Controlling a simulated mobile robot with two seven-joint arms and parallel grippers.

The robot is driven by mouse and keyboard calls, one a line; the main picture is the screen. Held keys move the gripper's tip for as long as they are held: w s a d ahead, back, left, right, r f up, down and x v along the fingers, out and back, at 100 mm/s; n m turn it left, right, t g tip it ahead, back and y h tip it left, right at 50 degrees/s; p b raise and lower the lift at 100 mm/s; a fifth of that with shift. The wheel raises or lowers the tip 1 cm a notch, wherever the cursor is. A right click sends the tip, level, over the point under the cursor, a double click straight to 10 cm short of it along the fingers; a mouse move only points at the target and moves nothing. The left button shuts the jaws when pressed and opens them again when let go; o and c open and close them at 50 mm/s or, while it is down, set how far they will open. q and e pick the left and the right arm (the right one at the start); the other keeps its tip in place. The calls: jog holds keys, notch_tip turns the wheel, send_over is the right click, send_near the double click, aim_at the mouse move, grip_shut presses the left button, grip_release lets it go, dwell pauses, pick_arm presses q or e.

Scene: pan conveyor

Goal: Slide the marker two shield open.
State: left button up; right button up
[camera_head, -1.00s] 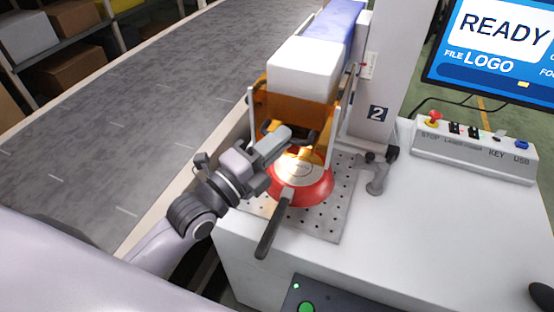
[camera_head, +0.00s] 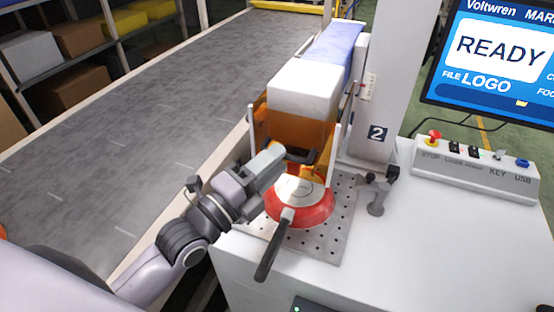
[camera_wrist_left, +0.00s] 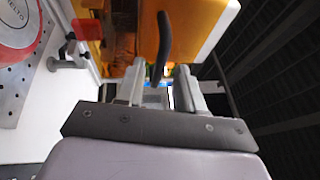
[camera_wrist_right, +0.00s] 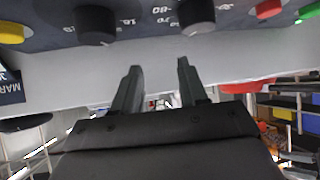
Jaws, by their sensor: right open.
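The marker two shield (camera_head: 302,133) is an amber see-through panel under a white housing, beside the column with the "2" label (camera_head: 377,134). It hangs low, just behind a red pan (camera_head: 312,212). Its dark bar handle (camera_head: 312,157) sticks out in front. My left gripper (camera_head: 280,157) is at the left end of the handle. In the left wrist view the handle (camera_wrist_left: 162,45) lies between and just beyond the fingertips of my left gripper (camera_wrist_left: 160,78), which stand apart. My right gripper (camera_wrist_right: 155,75) is open and empty, facing a panel with knobs; the head view does not show it.
The pan sits on a perforated plate (camera_head: 336,236), its black handle (camera_head: 268,256) pointing toward me. A clamp (camera_head: 376,192) stands right of it. A conveyor (camera_head: 150,110) runs along the left. A control box (camera_head: 475,168) and READY screen (camera_head: 495,50) are at right.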

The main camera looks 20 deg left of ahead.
pick_arm(q)
jog(key=shift+b+v, duration=0.55)
jog(key=shift+v, duration=2.3)
pick_arm(e)
jog(key=shift+f, duration=0.65)
jog(key=shift+r+p, duration=0.6)
jog(key=shift+p, duration=0.05)
jog(key=shift+r+p, duration=0.45)
pick_arm(q)
jog(key=s+a+f+n+g+y, duration=0.1)
jog(key=s+f+n+g+y, duration=0.2)
jog(key=f+n, duration=0.7)
jog(key=s+a+f+n+g+y, duration=0.1)
jog(key=s+f+n+g+y, duration=0.2)
jog(key=s+f+n, duration=0.4)
notch_tip(320, 180, down, 9)
jog(key=n+g, duration=0.1)
jog(key=n, duration=0.3)
jog(key=shift+a+g, duration=0.25)
jog(key=shift+g, duration=0.15)
